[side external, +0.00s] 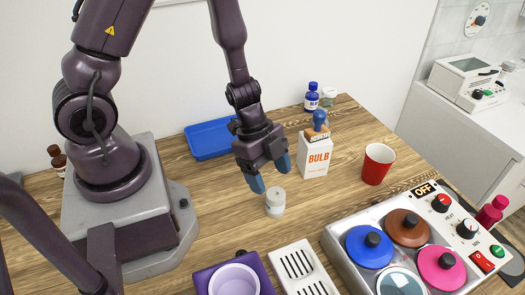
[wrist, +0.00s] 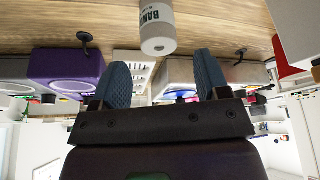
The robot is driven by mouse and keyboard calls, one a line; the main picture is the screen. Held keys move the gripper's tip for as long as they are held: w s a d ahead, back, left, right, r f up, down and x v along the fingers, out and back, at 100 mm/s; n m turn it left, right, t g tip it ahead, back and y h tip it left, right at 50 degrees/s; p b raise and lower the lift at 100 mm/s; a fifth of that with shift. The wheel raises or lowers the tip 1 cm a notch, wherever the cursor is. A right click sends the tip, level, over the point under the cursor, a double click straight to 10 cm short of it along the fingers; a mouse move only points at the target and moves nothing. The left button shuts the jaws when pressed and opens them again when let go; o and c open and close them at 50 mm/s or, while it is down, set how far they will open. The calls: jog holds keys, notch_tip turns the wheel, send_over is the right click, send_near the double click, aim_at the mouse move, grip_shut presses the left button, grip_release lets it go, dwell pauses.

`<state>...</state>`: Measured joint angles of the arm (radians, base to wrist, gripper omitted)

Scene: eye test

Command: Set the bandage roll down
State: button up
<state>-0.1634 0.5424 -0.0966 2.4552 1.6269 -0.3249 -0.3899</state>
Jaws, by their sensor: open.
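The bandage roll (side external: 275,202) is a small, pale grey-white cylinder standing upright on the wooden table. It also shows in the wrist view (wrist: 156,20), at the top centre, with part of its dark lettering readable. My gripper (side external: 270,174) is open just above and behind the roll in the side view. In the wrist view, its two blue fingers (wrist: 163,70) are wide apart with nothing between them, and the roll lies just beyond their tips. I see no finger touching the roll.
A white bulb box (side external: 315,158) with a blue-topped item stands right of my gripper, and a red cup (side external: 377,164) farther right. A blue tray (side external: 208,141) lies behind. A purple container (side external: 236,277), a slotted white block (side external: 302,270) and a control panel (side external: 342,241) fill the front.

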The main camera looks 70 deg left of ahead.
jog(key=w+a+r+n+t+y, duration=0.25)
jog(key=a+r+n+y, duration=0.2)
jog(key=r, duration=0.55)
jog(key=w+a+r+n+t+y, duration=0.25)
jog(key=a+r+t, duration=0.2)
jog(key=r, duration=0.65)
jog(key=s+d+r+n+g+h, duration=0.1)
jog(key=s+d+r+n, duration=0.1)
jog(key=s, duration=0.4)
jog(key=s+d+r+n+g+h, duration=0.1)
jog(key=s+d+r+n+g, duration=0.1)
jog(key=s, duration=0.4)
jog(key=shift+s+d+r+n+h, duration=0.4)
jog(key=shift+r+n, duration=0.5)
jog(key=shift+n, duration=0.3)
